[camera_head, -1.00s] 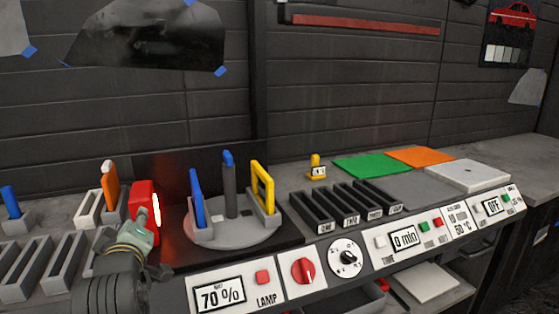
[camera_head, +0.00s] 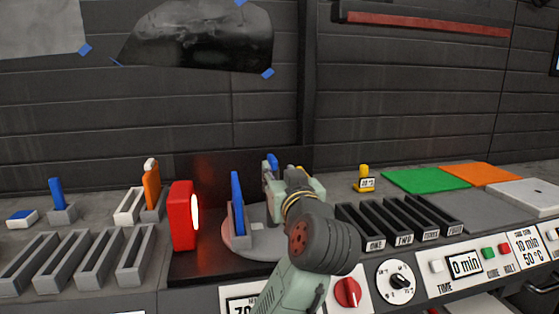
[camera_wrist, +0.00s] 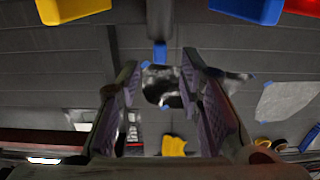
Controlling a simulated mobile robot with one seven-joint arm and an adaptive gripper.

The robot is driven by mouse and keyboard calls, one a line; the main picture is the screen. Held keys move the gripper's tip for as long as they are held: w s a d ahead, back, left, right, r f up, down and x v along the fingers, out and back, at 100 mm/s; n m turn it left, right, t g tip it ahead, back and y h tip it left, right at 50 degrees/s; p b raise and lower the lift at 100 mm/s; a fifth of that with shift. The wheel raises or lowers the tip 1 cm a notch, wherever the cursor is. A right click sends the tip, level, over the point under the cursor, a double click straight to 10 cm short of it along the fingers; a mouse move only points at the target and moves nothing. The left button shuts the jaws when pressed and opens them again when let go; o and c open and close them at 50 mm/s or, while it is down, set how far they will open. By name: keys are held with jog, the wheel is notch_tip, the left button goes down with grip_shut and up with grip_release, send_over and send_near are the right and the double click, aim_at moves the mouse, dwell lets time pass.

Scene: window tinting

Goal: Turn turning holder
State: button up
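A blue piece (camera_wrist: 248,8) and a yellow piece (camera_wrist: 75,8) show along that view's top edge.
The red lamp (camera_head: 182,217) stands close to the left of the disc. Grey slotted racks (camera_head: 95,258) are at the left, and dark labelled slots (camera_head: 400,222) are at the right. A control panel with a red knob (camera_head: 347,292) runs along the front.

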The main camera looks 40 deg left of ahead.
aim_at(276, 165)
jog(key=p+x, duration=0.2)
jog(key=x, duration=0.6)
jog(key=shift+w+a, duration=0.2)
jog(key=shift+w, duration=0.05)
jog(key=shift+c, duration=0.5)
jog(key=c, duration=0.7)
jog(key=shift+w+d, duration=0.1)
jog(key=shift+d, duration=0.05)
